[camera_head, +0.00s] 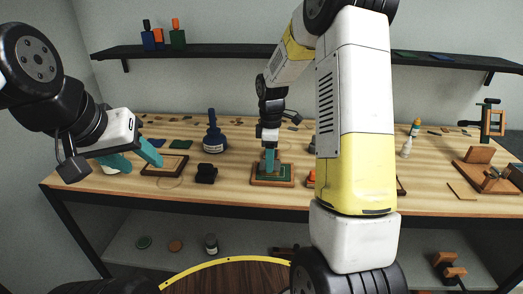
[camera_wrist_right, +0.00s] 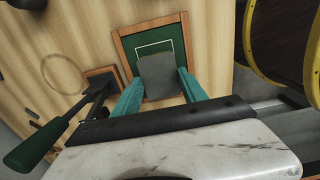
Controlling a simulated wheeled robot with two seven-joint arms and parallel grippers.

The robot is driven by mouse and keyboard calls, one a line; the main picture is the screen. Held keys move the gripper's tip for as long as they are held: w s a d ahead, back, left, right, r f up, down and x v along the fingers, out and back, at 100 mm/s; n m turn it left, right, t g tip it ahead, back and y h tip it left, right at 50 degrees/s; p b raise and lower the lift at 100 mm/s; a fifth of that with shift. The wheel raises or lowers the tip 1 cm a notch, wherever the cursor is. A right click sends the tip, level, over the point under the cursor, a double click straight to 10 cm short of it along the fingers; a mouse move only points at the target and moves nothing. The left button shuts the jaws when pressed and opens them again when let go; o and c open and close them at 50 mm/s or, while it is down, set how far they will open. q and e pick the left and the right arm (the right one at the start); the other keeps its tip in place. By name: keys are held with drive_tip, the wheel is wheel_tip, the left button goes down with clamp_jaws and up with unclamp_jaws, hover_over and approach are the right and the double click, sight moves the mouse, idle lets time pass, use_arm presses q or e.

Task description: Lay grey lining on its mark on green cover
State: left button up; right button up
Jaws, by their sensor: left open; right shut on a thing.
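The green cover (camera_wrist_right: 147,43) lies in a brown wooden frame on the table; in the head view it (camera_head: 283,171) is below my right gripper (camera_head: 270,163). The mark is a white outline (camera_wrist_right: 155,43) on the cover, and only its far part shows. The grey lining (camera_wrist_right: 159,76) is between the teal fingers of my right gripper (camera_wrist_right: 159,79), which is shut on it. The lining is over the cover and hides the near part of the mark. I cannot tell whether it touches the cover. My left gripper (camera_head: 138,162) is open and empty above the table's left part.
A green-handled tool (camera_wrist_right: 45,140) and a small wooden block lie left of the cover in the right wrist view.

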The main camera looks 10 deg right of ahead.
drive_tip(key=shift+f, duration=1.05)
drive_tip(key=o, duration=1.2)
drive_tip(key=shift+c, duration=0.8)
drive_tip(key=shift+r, duration=0.1)
drive_tip(key=shift+r, duration=3.45)
